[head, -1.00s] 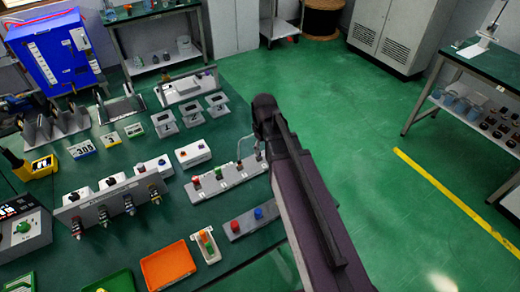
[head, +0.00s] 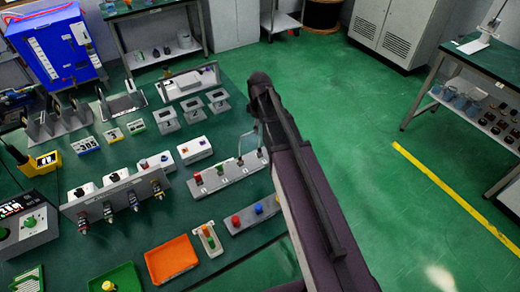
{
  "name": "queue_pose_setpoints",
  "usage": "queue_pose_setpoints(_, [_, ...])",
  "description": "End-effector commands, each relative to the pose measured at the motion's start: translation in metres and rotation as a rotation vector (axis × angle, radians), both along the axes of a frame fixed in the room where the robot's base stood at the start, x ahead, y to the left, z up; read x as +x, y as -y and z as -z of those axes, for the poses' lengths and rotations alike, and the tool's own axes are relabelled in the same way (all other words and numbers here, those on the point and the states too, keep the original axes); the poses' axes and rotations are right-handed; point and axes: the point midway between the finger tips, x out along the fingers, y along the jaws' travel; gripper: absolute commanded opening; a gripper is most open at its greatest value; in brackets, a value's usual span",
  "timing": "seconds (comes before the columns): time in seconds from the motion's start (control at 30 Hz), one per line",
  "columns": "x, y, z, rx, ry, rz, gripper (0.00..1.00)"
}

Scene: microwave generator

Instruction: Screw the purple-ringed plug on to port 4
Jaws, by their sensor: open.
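A grey numbered strip (head: 229,176) on the green table holds several ports in a row, one with a red top (head: 197,179) and one with a green top (head: 220,168). The right end of the strip, where port 4 appears to be, lies beside my dark arm and is partly hidden. A thin pale cable rises near that end. A grey upright panel (head: 95,200) carries several plugs (head: 133,201) on its front. Their ring colours are too small to tell, so I cannot single out the purple-ringed one.
White boxes (head: 194,150) and grey stands (head: 167,123) stand behind. Open green floor (head: 340,115) lies to the right.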

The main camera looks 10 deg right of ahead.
Motion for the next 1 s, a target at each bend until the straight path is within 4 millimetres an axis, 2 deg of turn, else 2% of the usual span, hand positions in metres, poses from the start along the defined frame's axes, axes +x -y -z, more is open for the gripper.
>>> queue_pose_setpoints(0.27, [0.000,0.000,0.013,0.000,0.000,0.001,0.71])
queue_pose_setpoints(1.0, [0.000,0.001,0.068,0.000,0.000,0.003,0.71])
